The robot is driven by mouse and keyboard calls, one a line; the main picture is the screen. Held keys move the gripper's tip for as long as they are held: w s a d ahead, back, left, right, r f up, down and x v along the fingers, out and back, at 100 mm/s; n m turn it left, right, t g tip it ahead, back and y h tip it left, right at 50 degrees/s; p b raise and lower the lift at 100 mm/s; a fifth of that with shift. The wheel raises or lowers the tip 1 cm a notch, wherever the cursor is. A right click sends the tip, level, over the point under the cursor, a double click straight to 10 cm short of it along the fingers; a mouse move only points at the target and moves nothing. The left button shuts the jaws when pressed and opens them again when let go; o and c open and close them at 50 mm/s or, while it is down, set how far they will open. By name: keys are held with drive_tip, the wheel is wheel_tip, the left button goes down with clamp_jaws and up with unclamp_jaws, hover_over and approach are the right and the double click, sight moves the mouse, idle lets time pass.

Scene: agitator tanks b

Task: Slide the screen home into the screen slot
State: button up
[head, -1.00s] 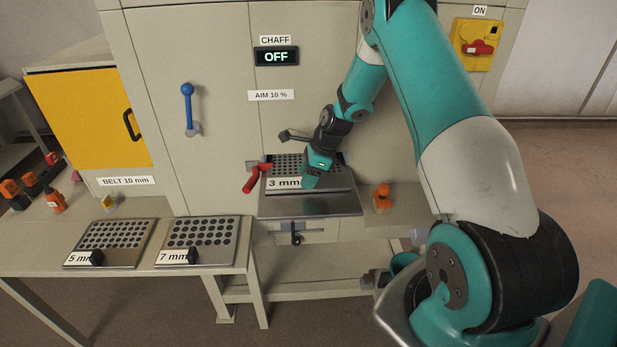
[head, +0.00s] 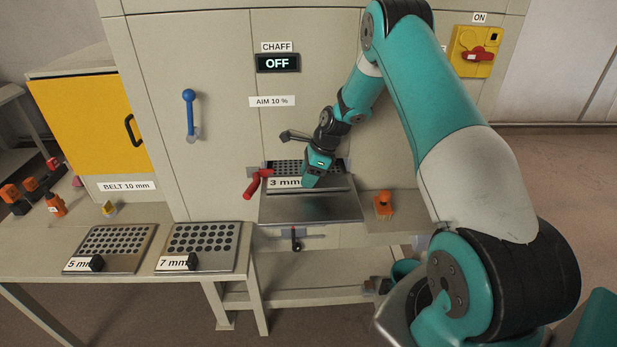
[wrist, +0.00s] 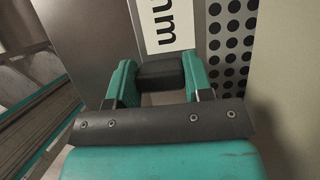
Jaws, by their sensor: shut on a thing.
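The 3 mm screen (head: 308,166) is a perforated metal plate with a white label on its front edge. In the head view it lies partly inside the screen slot (head: 343,164) in the machine front, with its front part still outside, above a metal ledge (head: 310,207). My gripper (head: 312,182) is at the screen's front edge, beside the label. In the wrist view my gripper (wrist: 160,82) is shut on the screen's black knob (wrist: 160,72), with the label (wrist: 172,22) and holes (wrist: 232,45) beyond. The screen's inner end is hidden in the slot.
A red handle (head: 252,187) is left of the slot. A 5 mm screen (head: 112,247) and a 7 mm screen (head: 203,245) lie on the left table. A blue lever (head: 189,110) is on the machine front.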

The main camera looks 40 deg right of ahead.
drive_tip(key=shift+w+d, duration=0.35)
drive_tip(key=shift+w, duration=0.2)
drive_tip(key=shift+w+d, duration=0.35)
drive_tip(key=shift+w, duration=0.2)
drive_tip(key=shift+s+a+p, duration=0.5)
drive_tip(key=shift+s+a, duration=0.9)
drive_tip(key=shift+s, duration=0.65)
drive_tip(key=shift+s+a+p, duration=0.45)
drive_tip(key=shift+s+a, duration=0.9)
drive_tip(key=shift+s, duration=0.7)
drive_tip(key=shift+s+a+p, duration=0.5)
drive_tip(key=shift+s+a, duration=0.9)
drive_tip(key=shift+s, duration=0.65)
drive_tip(key=shift+w+d, duration=0.15)
drive_tip(key=shift+w, duration=0.05)
drive_tip(key=shift+w+d, duration=0.75)
drive_tip(key=shift+w, duration=0.35)
drive_tip(key=shift+w+d, duration=0.7)
drive_tip(key=shift+w, duration=0.35)
